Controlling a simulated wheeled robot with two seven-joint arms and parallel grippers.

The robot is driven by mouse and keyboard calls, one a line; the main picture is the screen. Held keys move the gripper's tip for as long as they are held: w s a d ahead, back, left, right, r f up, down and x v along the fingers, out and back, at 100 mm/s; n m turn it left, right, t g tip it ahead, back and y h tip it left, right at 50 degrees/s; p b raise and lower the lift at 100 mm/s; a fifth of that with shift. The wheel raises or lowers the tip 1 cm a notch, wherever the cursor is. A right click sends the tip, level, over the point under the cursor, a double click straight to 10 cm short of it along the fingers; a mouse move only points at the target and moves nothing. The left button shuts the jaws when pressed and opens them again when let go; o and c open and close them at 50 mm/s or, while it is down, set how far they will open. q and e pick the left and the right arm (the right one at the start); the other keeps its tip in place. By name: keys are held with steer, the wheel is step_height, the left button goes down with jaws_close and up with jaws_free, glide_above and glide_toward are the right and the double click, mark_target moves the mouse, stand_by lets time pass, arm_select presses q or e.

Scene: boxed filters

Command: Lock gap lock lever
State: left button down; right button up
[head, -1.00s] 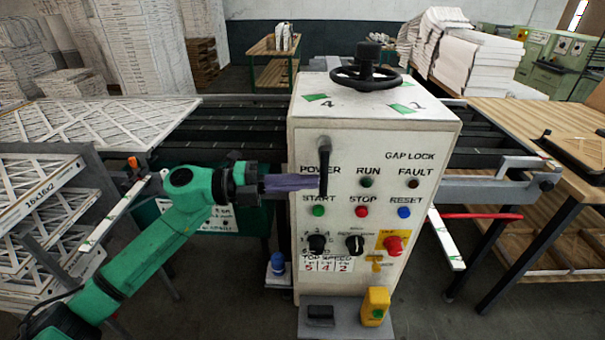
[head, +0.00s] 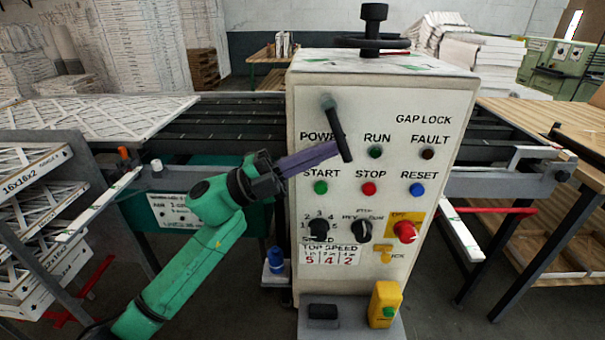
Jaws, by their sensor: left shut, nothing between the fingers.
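The black lever (head: 338,132) is on the upper left of the white control box's front panel (head: 390,100). Its top end is at the pivot and its lower end slants down to the right, partly over the POWER label. The words GAP LOCK stand at the panel's upper right. My left gripper (head: 334,149) reaches in from the left with its purple fingers shut and empty. The fingertips meet the lever's left side near its lower end and appear to touch it. My right gripper is out of view.
Below the lever are buttons, black knobs (head: 319,230) and a red emergency stop (head: 405,232). A black handwheel (head: 374,42) tops the box. A yellow pedal (head: 384,304) stands at its foot. A rack of filters (head: 40,210) is at left, a wooden table (head: 560,125) at right.

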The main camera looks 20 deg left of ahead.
arm_select(q)
steer(key=shift+w+d+n+t+h+b, duration=0.15)
steer(key=shift+d+t+h+b, duration=0.2)
steer(key=shift+b, duration=0.4)
steer(key=shift+w+d+n+t+h+b, duration=0.1)
steer(key=shift+d+h+b, duration=0.4)
steer(key=shift+b, duration=0.2)
steer(key=shift+w+d+n+t+h+b, duration=0.15)
steer(key=shift+d+t+h+b, duration=0.2)
steer(key=shift+b, duration=0.4)
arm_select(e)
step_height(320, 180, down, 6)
arm_select(q)
steer(key=shift+d+r, duration=0.1)
steer(key=shift+d, duration=0.05)
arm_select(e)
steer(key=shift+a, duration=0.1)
